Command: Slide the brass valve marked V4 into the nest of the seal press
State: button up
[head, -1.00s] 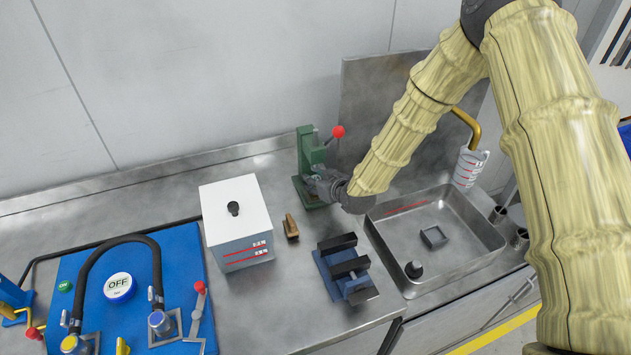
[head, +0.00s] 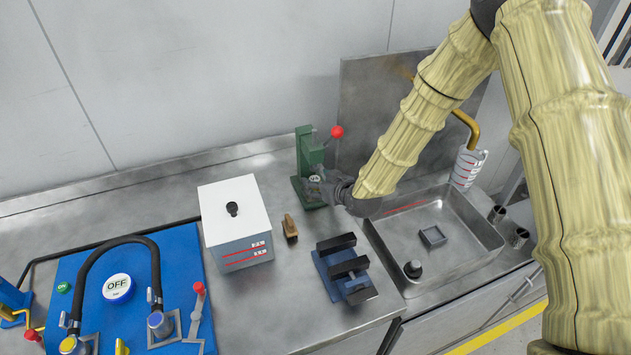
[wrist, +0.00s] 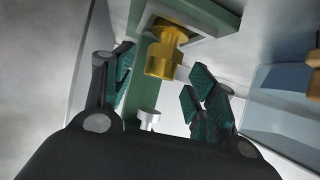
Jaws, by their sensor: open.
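The seal press is green with a red ball lever (head: 309,152) and stands against the back wall. In the wrist view its green column (wrist: 150,85) and silver ram (wrist: 148,118) show. No V4 mark is readable. In the head view the valve is a small pale spot (head: 315,179) at the press. My gripper (head: 330,187) is just right of it. In the wrist view my gripper (wrist: 163,88) has its fingers apart, with nothing between the pads.
A blue fixture with black bars (head: 343,268) is in front. A steel sink (head: 460,235) lies to the right. A blue pump panel (head: 190,270) is at left.

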jog(key=v, duration=0.9)
jog(key=shift+s+r, duration=0.2)
